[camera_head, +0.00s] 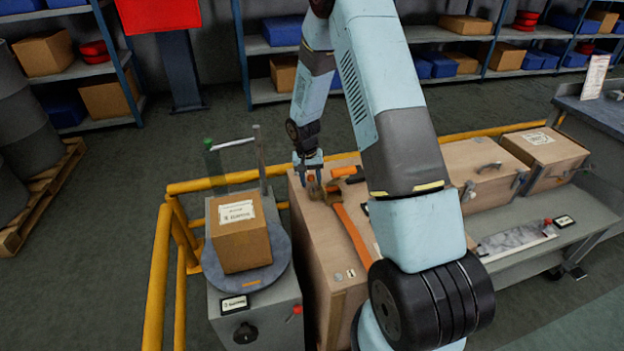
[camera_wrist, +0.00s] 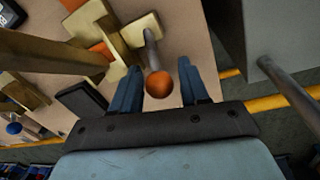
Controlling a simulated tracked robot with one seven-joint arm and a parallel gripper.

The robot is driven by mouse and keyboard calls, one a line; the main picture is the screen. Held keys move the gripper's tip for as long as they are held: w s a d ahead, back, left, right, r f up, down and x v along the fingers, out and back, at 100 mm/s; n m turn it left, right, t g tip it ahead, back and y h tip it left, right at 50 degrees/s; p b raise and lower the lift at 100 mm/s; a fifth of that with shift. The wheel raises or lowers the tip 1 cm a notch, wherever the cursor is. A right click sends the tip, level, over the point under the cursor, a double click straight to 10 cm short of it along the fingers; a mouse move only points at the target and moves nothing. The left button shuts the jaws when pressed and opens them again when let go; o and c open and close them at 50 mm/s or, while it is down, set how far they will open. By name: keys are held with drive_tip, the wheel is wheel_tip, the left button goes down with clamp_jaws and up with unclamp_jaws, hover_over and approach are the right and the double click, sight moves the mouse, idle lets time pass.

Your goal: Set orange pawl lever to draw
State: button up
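The orange pawl lever shows in the wrist view as a round orange knob (camera_wrist: 159,85) on a grey rod, which runs up to a pale wooden-coloured block. My gripper (camera_wrist: 162,90) is open, with one blue finger on each side of the knob. In the head view my gripper (camera_head: 309,172) points down over the far left part of a wooden-topped bench (camera_head: 320,262). The knob there is small and partly hidden by the fingers.
A long orange bar (camera_head: 352,236) and an orange-and-black piece (camera_head: 346,172) lie right of my gripper. A carton (camera_head: 240,240) sits on a round plate to the left. Yellow rails (camera_head: 158,275) border the bench. Wooden cases (camera_head: 482,172) stand to the right.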

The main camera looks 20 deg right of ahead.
clamp_jaws()
